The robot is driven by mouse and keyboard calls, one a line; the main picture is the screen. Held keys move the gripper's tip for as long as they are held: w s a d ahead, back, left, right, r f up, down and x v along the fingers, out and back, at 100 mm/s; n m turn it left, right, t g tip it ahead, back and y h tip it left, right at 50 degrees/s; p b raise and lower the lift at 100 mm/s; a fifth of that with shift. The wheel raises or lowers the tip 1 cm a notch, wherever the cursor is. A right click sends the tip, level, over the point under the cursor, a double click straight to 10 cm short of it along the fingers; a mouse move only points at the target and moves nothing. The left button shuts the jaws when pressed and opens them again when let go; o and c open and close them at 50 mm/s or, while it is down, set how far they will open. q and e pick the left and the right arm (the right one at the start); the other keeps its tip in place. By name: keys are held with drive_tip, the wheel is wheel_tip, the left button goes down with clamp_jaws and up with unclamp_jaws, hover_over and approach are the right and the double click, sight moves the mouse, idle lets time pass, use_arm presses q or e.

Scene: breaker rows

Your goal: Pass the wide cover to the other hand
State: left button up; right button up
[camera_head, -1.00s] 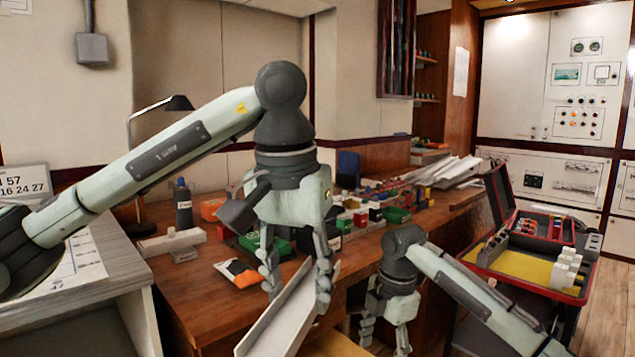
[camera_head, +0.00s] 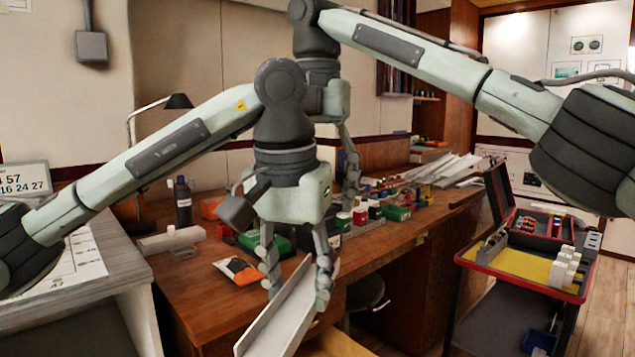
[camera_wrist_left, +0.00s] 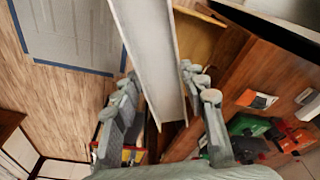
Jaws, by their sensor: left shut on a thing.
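The wide cover (camera_head: 283,318) is a long pale grey-white channel. My left gripper (camera_head: 296,284) is shut on it and holds it tilted in front of the desk's front edge. In the left wrist view the cover (camera_wrist_left: 148,50) runs between the two fingers of the left gripper (camera_wrist_left: 160,110) and out past the top edge. My right gripper (camera_head: 350,180) is raised behind the left one, over the back of the desk, apart from the cover. Its fingers are partly hidden by the left arm, so its opening does not show clearly.
The wooden desk (camera_head: 200,290) holds several coloured breakers and blocks (camera_head: 398,213), a dark bottle (camera_head: 183,202) and an orange-black packet (camera_head: 237,271). A red-edged open case (camera_head: 520,262) stands on a cart at right. A stool (camera_head: 368,291) is under the desk.

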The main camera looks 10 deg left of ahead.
wheel_tip(320, 180, down, 10)
drive_tip(key=shift+f, duration=0.25)
drive_tip(key=shift+c, duration=0.3)
use_arm(q)
drive_tip(key=shift+d, duration=0.1)
use_arm(e)
drive_tip(key=c, duration=1.2)
use_arm(q)
drive_tip(key=o, duration=1.2)
drive_tip(key=shift+o, duration=0.2)
